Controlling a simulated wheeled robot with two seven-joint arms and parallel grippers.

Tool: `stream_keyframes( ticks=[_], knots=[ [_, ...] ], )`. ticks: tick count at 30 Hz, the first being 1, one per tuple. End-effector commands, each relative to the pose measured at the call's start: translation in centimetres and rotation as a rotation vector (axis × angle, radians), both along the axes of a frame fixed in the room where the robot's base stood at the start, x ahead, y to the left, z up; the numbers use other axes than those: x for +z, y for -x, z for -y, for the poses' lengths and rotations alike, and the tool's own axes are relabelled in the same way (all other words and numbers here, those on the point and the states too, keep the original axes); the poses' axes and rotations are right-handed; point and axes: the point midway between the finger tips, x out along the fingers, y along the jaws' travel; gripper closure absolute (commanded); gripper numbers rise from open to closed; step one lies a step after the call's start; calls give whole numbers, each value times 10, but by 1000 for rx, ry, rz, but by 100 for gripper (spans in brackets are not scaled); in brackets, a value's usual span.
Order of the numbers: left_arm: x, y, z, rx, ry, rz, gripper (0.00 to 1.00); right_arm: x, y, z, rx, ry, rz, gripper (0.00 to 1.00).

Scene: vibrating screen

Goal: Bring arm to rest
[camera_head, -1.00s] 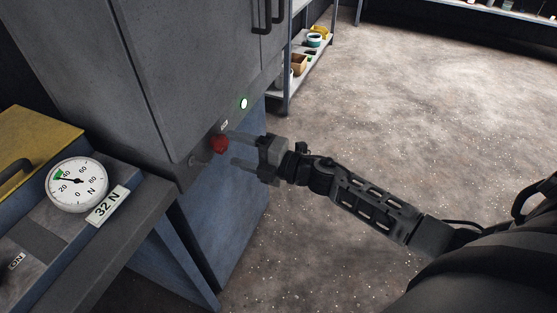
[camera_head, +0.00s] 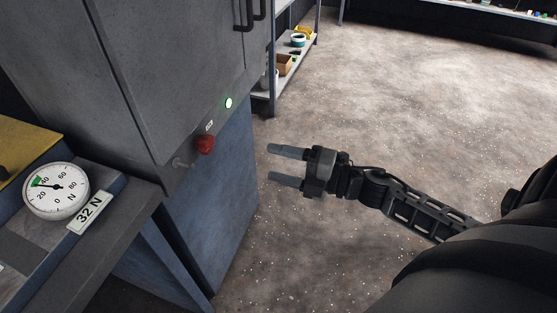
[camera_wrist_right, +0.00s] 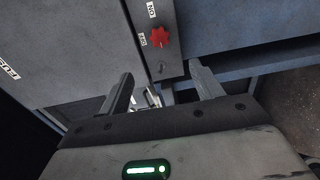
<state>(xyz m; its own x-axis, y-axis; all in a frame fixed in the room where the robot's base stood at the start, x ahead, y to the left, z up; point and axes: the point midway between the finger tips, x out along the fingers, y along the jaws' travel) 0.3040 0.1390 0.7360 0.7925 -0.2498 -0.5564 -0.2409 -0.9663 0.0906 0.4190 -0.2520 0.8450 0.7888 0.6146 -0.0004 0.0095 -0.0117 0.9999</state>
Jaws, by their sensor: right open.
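My right gripper (camera_head: 287,166) is open and empty, in the air to the right of the grey cabinet in the head view. Its two fingers point left toward the cabinet and touch nothing. A red knob (camera_head: 205,144) sits on the cabinet's lower edge, apart from the fingertips. In the right wrist view the red knob (camera_wrist_right: 160,37) shows beyond and between my open fingers (camera_wrist_right: 163,88), beside small ON and OFF labels. My left gripper is not in view.
A bench at left holds a round dial gauge (camera_head: 56,190) and a "32 N" label (camera_head: 90,212). A shelf (camera_head: 292,60) with containers stands behind. The floor (camera_head: 400,100) at right is clear.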

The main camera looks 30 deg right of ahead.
Motion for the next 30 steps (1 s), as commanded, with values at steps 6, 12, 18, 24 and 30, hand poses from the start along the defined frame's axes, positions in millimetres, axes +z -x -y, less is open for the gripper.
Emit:
stream_keyframes(
  ticks=[6, 12, 18, 24, 30],
  knots=[
    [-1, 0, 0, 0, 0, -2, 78, 0, 0, 0, 0, -1, -1, 35],
    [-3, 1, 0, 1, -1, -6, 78, -16, 9, -15, -151, -244, -159, 35],
    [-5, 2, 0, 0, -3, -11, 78, -73, 55, -55, -525, -841, -677, 35],
    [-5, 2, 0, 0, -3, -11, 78, -107, 107, -103, -730, -1191, -1092, 35],
    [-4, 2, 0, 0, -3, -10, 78, -111, 117, -114, -763, -1247, -1176, 35]
  ],
)
